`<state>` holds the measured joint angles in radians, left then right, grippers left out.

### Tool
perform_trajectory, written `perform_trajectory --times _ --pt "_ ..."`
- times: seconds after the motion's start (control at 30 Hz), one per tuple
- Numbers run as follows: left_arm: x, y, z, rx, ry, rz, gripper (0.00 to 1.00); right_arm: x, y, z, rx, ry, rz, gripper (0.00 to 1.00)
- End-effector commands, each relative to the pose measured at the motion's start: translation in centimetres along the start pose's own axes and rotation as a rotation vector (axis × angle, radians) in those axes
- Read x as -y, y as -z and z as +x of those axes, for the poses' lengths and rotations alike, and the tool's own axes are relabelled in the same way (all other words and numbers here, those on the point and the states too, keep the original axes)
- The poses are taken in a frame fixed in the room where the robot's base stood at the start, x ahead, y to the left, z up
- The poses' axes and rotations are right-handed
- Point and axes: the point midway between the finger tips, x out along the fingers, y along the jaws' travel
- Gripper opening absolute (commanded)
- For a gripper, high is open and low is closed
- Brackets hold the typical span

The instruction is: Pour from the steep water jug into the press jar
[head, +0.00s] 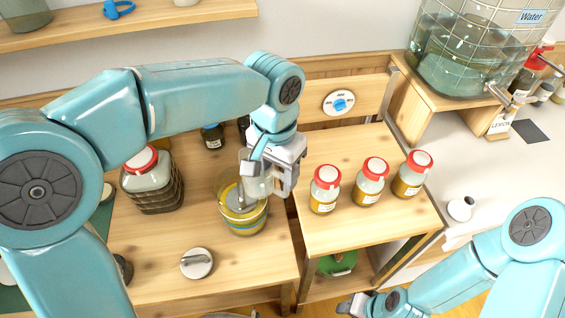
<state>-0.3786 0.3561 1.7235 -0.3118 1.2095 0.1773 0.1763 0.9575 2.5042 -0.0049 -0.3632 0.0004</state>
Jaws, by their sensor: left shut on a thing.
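My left gripper (265,180) is shut on a small pale grey vessel, which I take to be the steep water jug (258,188). The gripper hides much of it. It is over the upper right part of a wide glass jar with yellow and blue-green bands (243,222), which looks like the press jar. The jar stands upright on the wooden counter. I cannot tell whether the vessel touches its rim or whether liquid is flowing. My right gripper (352,305) is at the bottom edge, partly cut off; its opening is unclear.
A round grey lid with a knob (196,263) lies in front of the jar. A red-lidded square jar (152,182) stands to the left. Three red-capped bottles (325,190) stand on the right-hand wooden top (345,235). A large tapped water jar (462,55) is at upper right.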

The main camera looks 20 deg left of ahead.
Motion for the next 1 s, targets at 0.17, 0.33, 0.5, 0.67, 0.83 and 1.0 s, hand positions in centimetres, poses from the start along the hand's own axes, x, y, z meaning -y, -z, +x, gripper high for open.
perform_trajectory --times 0.17,0.33,0.5,0.67,0.83,1.0 --pt "-0.1 -0.3 1.7 -0.001 0.000 0.000 0.00 -0.5 0.0 1.5 0.001 0.000 0.000 0.43" --pt "-0.1 -0.3 3.5 -0.001 0.000 0.000 0.00 -1.1 0.0 3.0 0.001 0.000 0.000 0.43" --pt "-0.1 -0.2 2.7 -0.002 -0.076 -0.009 0.00 -0.9 0.0 2.5 0.002 0.000 0.000 0.43" --pt "-0.5 0.0 1.4 -0.002 -0.247 -0.008 0.00 -0.8 0.0 2.1 0.001 0.000 0.000 0.43" --pt "-0.7 0.1 1.2 0.000 -0.287 -0.001 0.00 -0.8 0.0 2.2 0.001 0.000 0.000 0.43" --pt "-0.7 0.1 1.6 0.000 -0.286 -0.001 0.00 -0.9 0.0 2.5 0.001 0.000 0.000 0.43"
